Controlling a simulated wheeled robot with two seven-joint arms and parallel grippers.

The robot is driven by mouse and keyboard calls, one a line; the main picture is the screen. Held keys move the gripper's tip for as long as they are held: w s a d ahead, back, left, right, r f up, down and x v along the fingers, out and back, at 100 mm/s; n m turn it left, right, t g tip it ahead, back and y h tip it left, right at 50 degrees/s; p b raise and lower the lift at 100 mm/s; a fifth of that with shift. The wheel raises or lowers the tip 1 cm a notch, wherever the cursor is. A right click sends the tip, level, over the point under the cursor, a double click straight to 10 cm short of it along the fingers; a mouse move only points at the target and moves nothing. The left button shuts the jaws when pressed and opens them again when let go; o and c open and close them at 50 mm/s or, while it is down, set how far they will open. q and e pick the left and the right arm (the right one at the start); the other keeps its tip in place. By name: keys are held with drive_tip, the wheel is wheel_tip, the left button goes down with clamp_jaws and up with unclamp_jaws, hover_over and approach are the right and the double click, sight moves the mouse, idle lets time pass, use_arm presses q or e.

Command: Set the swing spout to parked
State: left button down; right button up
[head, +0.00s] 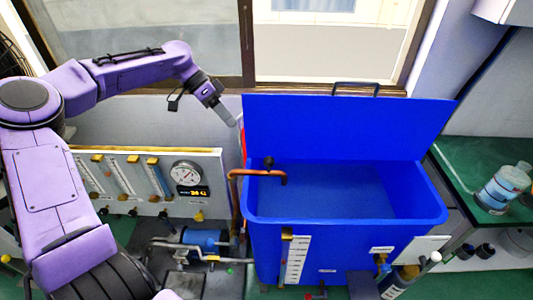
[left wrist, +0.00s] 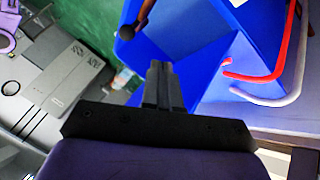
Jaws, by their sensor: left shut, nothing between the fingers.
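The swing spout (head: 258,173) is a copper pipe that rises at the left side of the blue tub (head: 435,185). Its arm points right over the tub's left rim, and its bent end hangs over the inside. A dark round knob (head: 268,162) stands on the arm. In the left wrist view, part of the copper spout (left wrist: 145,12) and the dark knob (left wrist: 127,32) show at the top, just beyond the fingers. My left gripper (head: 232,122) is shut and empty, above and left of the spout, apart from it. My right gripper is not in view.
The tub's raised blue lid (head: 345,125) stands behind it. A gauge panel (head: 150,180) is left of the tub, with a blue pump (head: 205,240) below. Red and white hoses (left wrist: 265,75) show beside the tub. A bottle (head: 502,190) stands on the green bench at right.

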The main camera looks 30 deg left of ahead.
use_arm(q)
drive_tip(key=p, duration=0.3)
hover_over(258, 171)
drive_tip(key=w+a, duration=0.2)
drive_tip(key=w, duration=0.1)
wheel_tip(258, 171, down, 7)
drive_tip(key=shift+s+d+f, duration=0.15)
drive_tip(key=shift+s, duration=0.05)
drive_tip(key=shift+w, duration=0.1)
drive_tip(key=shift+d, duration=0.15)
